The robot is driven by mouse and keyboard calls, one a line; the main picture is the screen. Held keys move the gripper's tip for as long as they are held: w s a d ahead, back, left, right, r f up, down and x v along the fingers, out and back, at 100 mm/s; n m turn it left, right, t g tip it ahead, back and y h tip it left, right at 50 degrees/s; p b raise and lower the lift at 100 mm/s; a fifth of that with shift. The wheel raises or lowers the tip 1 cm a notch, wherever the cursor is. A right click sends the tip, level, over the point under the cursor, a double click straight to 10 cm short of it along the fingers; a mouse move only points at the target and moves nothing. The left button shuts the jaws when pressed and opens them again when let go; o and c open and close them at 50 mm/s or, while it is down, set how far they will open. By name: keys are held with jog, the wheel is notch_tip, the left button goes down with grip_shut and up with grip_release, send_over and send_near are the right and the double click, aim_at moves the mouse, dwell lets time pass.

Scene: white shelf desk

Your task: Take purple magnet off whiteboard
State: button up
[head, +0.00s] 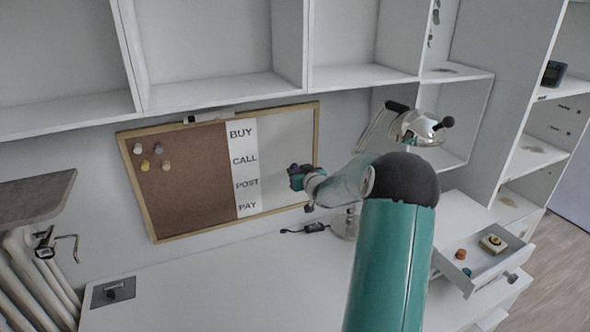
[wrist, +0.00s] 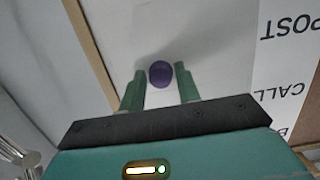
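The whiteboard (head: 287,137) is the white right part of a framed board on the back wall, and it shows in the wrist view (wrist: 215,45). The purple magnet (wrist: 161,74) is a small round disc on the whiteboard. In the wrist view it lies between the tips of my gripper (wrist: 159,72), with a narrow gap at each side. The fingers are open. In the head view my gripper (head: 297,176) is at the whiteboard's right part, and a small purple spot at its tip is mostly hidden.
The cork half (head: 190,180) holds several pins. A strip reads BUY, CALL, POST, PAY (head: 246,165). A chrome lamp (head: 415,127) stands right of the board, near my arm. An open drawer (head: 484,262) holds small items. The desk top (head: 220,285) is mostly clear.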

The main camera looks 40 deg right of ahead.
grip_shut()
jog(key=shift+r, duration=0.2)
